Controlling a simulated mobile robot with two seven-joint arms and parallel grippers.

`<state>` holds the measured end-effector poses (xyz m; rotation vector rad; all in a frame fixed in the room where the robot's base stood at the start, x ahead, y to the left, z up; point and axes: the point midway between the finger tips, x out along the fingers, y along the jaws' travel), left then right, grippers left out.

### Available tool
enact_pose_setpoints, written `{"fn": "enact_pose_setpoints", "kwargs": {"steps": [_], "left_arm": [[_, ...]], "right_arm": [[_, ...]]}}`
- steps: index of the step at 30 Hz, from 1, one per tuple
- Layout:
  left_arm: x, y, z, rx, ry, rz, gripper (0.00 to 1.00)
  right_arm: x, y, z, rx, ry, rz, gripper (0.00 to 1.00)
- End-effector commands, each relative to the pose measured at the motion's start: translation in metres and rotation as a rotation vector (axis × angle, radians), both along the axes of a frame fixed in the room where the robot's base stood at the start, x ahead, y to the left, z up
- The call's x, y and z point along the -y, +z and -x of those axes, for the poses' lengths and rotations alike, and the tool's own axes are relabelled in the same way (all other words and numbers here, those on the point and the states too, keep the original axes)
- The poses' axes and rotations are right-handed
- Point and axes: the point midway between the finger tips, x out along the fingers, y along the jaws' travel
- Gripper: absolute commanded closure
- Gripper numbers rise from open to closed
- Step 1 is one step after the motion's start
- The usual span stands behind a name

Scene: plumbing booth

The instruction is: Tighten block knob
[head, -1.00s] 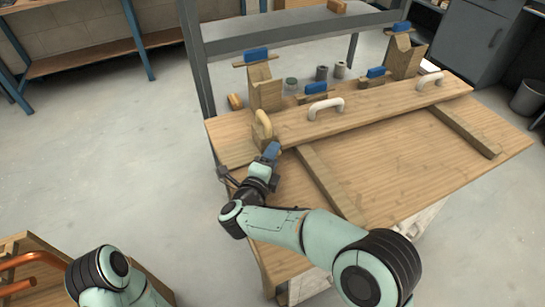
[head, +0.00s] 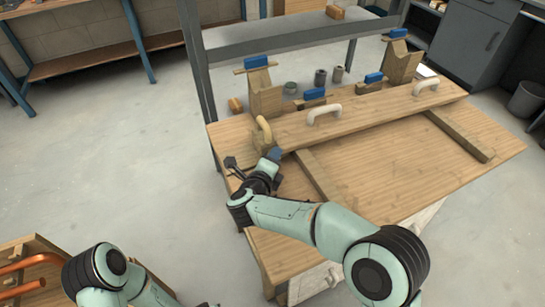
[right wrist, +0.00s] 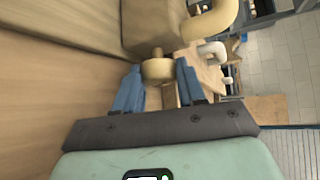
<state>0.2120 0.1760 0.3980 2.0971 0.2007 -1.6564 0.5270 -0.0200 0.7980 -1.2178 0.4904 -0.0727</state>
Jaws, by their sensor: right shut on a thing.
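The wooden block (head: 262,141) stands at the left end of the long board on the workbench. In the right wrist view, the block (right wrist: 152,25) has a small round tan knob (right wrist: 157,70) projecting from it toward my gripper. My right gripper (head: 274,154) is at the block's near side in the head view, where it hides the knob. In the right wrist view, the blue fingers of the right gripper (right wrist: 160,84) stand on either side of the knob, shut on it. My left arm shows at the lower left of the head view, but its gripper is out of frame.
The long board (head: 375,108) carries white handles, one of them here (head: 325,113); a curved tan handle (head: 264,129) is at the block. Blue-topped wooden holders (head: 265,92) and grey cylinders stand behind.

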Motion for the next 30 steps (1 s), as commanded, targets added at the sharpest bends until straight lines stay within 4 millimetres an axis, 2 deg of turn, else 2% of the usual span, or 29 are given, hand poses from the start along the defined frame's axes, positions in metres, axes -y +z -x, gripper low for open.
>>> {"fn": "enact_pose_setpoints", "kwargs": {"steps": [1,3,13,14,24,30], "left_arm": [[0.004,0.011,0.003,-0.004,-0.007,0.007,1.00],[0.007,0.013,0.011,-0.023,-0.015,0.017,1.00],[0.009,0.011,0.013,-0.032,-0.017,0.019,1.00],[0.009,0.011,0.013,-0.032,-0.017,0.019,1.00],[0.009,0.012,0.013,-0.032,-0.017,0.019,1.00],[0.012,0.018,0.020,-0.048,-0.025,0.028,1.00]], "right_arm": [[0.001,0.005,0.000,-0.018,-0.001,-0.038,0.91],[0.001,0.004,0.000,-0.033,-0.001,-0.075,0.91],[0.000,0.000,0.000,-0.041,-0.001,-0.093,0.91],[0.000,0.000,0.000,-0.041,-0.001,-0.093,0.51],[0.000,0.002,0.002,-0.040,0.000,-0.092,0.51],[-0.008,0.014,0.025,-0.039,0.004,-0.092,0.51]]}}
